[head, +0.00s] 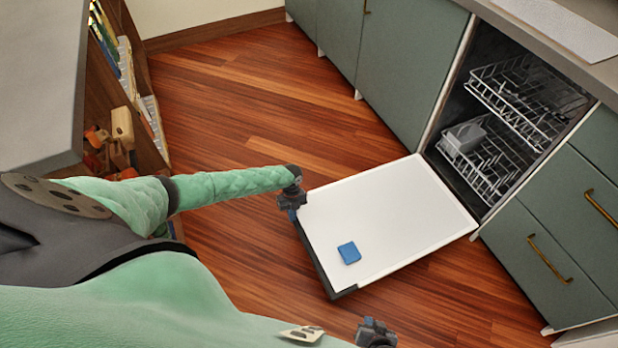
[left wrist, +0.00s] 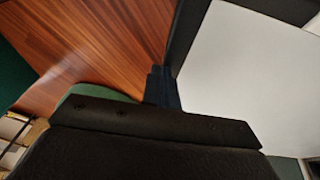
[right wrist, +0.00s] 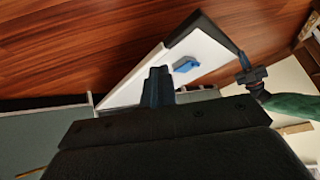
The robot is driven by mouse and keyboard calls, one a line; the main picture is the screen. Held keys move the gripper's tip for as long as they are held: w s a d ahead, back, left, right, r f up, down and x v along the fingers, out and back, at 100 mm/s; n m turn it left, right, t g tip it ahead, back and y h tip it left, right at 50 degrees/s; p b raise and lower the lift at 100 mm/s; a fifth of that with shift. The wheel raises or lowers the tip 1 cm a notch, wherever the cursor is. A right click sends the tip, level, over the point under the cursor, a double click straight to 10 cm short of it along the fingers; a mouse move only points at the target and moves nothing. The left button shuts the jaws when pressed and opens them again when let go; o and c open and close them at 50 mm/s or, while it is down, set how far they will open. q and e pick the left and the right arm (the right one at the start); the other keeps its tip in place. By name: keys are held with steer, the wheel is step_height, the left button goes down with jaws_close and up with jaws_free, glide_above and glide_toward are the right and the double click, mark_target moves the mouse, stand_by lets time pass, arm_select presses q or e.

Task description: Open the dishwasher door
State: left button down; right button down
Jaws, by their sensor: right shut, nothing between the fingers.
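The dishwasher door (head: 390,215) is folded down, its white inner face up and close to level, in front of the open dishwasher (head: 505,95). A blue square piece (head: 349,253) sits on its inner face. The door also shows in the left wrist view (left wrist: 245,75) and the right wrist view (right wrist: 200,48). My left gripper (head: 292,212) is at the door's outer left corner, its fingers together; whether they touch the edge I cannot tell. My right gripper (head: 375,328) is shut and empty, low in the head view, apart from the door.
Two wire racks (head: 530,95) are inside the dishwasher, the lower with a grey basket (head: 464,137). Green cabinets (head: 400,60) and drawers (head: 560,230) flank it. A bookshelf (head: 125,70) stands at the left. The wooden floor (head: 230,110) between is clear.

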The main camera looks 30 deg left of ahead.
arm_select(q)
steer(key=shift+s+a+f, duration=0.1)
steer(key=shift+f, duration=0.55)
arm_select(e)
steer(key=shift+s+f, duration=0.2)
steer(key=shift+f, duration=1)
arm_select(q)
steer(key=shift+r, duration=0.1)
